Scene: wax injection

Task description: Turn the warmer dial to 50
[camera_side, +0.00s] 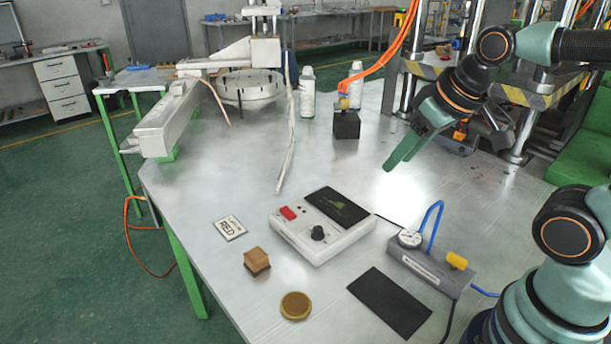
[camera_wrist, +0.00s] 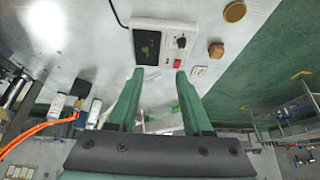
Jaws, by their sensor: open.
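The warmer (camera_side: 322,226) is a white box on the table with a dark top plate (camera_side: 337,206), a red switch (camera_side: 289,213) and a black round dial (camera_side: 319,233). Its scale marks are too small to read. In the wrist view the warmer (camera_wrist: 163,40) lies at the top middle, with the dial (camera_wrist: 181,42) beside the dark plate. My green gripper (camera_side: 400,160) is open and empty, above the table and behind and to the right of the warmer. In the wrist view its two fingers (camera_wrist: 158,88) are spread apart, short of the warmer.
A grey gauge unit (camera_side: 430,268) with blue hose and a black mat (camera_side: 389,302) lie right. A black block (camera_side: 346,124) stands behind.

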